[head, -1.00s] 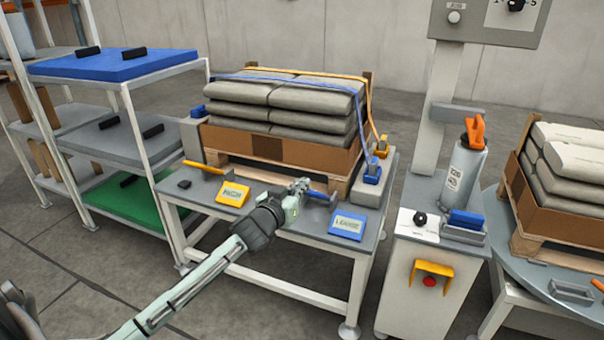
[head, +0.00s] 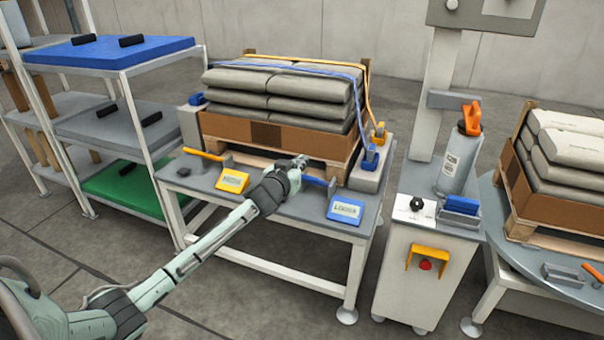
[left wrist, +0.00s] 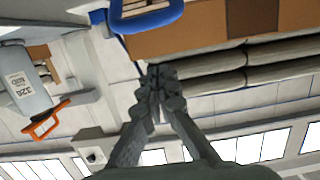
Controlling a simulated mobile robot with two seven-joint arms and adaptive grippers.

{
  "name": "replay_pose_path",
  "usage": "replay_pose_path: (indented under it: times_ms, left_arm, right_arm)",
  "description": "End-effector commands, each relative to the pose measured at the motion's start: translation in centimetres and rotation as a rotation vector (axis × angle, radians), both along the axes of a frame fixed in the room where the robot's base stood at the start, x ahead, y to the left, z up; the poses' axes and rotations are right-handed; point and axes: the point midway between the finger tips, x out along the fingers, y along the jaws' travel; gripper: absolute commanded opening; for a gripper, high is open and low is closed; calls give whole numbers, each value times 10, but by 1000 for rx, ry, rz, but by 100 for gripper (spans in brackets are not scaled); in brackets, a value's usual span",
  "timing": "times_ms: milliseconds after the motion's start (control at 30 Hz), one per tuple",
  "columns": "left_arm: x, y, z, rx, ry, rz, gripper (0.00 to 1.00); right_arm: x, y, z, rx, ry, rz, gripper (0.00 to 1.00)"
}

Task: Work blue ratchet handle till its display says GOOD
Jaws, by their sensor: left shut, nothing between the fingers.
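The blue ratchet handle (head: 318,182) sticks out at the front of the loaded table, left of its blue display (head: 346,209). The display's small lettering seems to read LOOSE. My left gripper (head: 299,161) is shut and empty, just left of and above the handle, and partly covers the area behind it. In the left wrist view its fingertips (left wrist: 160,76) are together, and a blue loop-shaped handle (left wrist: 150,24) lies beyond them, apart from them. The blue strap (head: 300,64) runs over the stacked grey sacks (head: 275,98). My right gripper does not show.
A yellow handle (head: 203,154) and yellow display (head: 232,180) sit left on the same table (head: 290,225). A shelf rack (head: 110,120) stands at left. A white cabinet (head: 420,285) with a grey canister (head: 459,160) stands at right.

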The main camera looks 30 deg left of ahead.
Motion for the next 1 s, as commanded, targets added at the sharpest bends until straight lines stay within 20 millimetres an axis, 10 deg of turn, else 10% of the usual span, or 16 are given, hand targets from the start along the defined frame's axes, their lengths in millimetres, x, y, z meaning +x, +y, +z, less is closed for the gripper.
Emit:
replay_pose_path:
  times_ms: [133,1000]
  left_arm:
    - [26,3,-3,-1,-2,0,0]
    - [5,0,-40,-1,-2,-1,0]
  right_arm:
    - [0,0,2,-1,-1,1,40]
    - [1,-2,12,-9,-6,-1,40]
